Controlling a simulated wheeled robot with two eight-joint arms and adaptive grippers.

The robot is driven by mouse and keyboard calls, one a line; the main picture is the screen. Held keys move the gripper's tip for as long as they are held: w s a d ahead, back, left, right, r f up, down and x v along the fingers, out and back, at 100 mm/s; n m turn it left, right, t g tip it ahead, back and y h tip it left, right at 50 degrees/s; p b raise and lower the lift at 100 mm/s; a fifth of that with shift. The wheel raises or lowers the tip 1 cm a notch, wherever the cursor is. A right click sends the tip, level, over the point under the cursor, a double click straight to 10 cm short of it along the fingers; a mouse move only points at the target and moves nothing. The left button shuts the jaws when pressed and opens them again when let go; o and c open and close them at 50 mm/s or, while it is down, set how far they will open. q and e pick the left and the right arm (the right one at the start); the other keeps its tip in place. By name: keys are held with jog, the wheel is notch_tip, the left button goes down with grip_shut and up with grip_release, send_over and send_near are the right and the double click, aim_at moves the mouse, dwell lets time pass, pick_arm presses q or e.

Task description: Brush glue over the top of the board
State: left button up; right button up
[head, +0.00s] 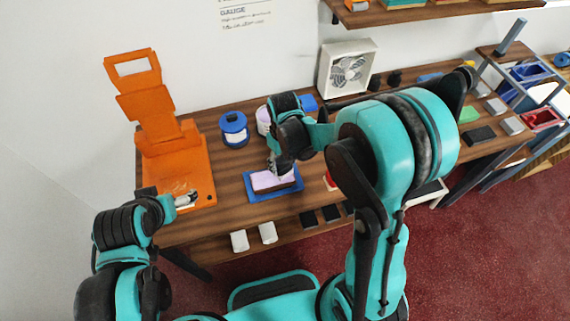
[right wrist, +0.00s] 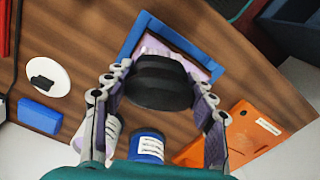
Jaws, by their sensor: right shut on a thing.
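The board (head: 268,181) has a lilac top and a darker front side, and lies in a blue tray (head: 293,188) on the wooden counter. My right gripper (head: 279,168) is over the board. Beyond the handle, part of the lilac board (right wrist: 197,70) shows inside the blue tray rim (right wrist: 190,42), with whitish patches. My left gripper (head: 183,200) is low at the left, near the orange stand's base; its opening is unclear.
An orange stand (head: 155,105) rises at the left end of the counter. A blue can (head: 234,130) and a whitish-lilac pot (head: 263,120) stand behind the tray. A white boxed fan (head: 347,68) is at the wall. White rolls (head: 240,240) lie on the lower shelf.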

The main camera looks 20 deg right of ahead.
jog(key=shift+w+d+r+p, duration=0.15)
jog(key=shift+r+p, duration=0.35)
jog(key=shift+r, duration=0.4)
jog(key=shift+r+p, duration=0.75)
jog(key=shift+r, duration=0.45)
